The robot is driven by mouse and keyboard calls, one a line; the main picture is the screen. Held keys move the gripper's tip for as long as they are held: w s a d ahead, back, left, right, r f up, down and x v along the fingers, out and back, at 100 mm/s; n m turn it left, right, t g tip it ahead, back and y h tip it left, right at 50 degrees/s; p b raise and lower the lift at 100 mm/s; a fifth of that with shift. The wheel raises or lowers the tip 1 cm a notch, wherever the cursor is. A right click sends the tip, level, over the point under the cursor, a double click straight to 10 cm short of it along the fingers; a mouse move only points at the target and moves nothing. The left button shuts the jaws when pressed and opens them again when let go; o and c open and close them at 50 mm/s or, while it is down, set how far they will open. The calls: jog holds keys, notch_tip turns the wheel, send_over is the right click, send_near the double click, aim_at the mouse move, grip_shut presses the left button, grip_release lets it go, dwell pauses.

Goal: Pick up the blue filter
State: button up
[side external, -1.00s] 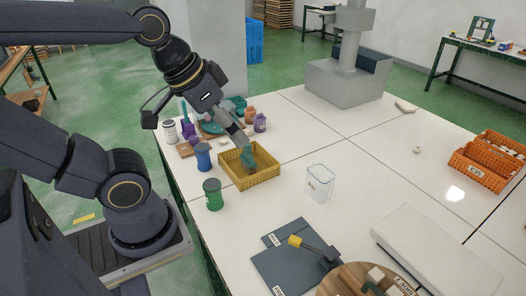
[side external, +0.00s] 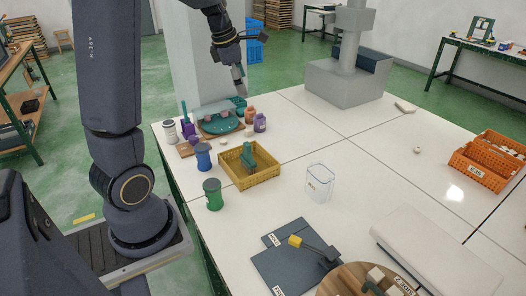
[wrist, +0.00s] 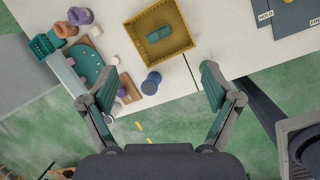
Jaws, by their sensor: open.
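The blue filter, a short blue cylinder (side external: 203,157), stands upright on the white table, left of the yellow crate and apart from it. It also shows in the wrist view (wrist: 152,83), between my open fingers in the picture but well below them. My gripper (side external: 241,90) is raised high over the back of the table, behind the blue cylinder and away from it. In the wrist view my gripper (wrist: 160,86) has its two fingers spread wide, with nothing between them.
The yellow crate (side external: 267,178) holds a teal block (side external: 248,155). A green cylinder (side external: 212,194) stands in front of the blue one. A teal round tray (side external: 220,126), purple items (side external: 188,130) and a white jar (side external: 170,131) crowd the area behind. A clear container (side external: 320,183) stands to the right.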

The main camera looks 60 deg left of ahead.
jog(key=s+a+f+n+g, duration=0.2)
jog(key=s+a+f+n, duration=0.2)
jog(key=a+f, duration=0.55)
jog(key=n+g, duration=0.2)
send_over(202, 147)
notch_tip(202, 147, down, 6)
notch_tip(202, 147, down, 11)
jog(key=shift+d+r, duration=0.1)
jog(key=shift+r, duration=0.05)
jog(key=f, duration=0.5)
jog(key=shift+s+a+f, duration=0.1)
jog(key=shift+a+f, duration=0.2)
jog(key=shift+f, duration=0.1)
jog(key=c, duration=1.3)
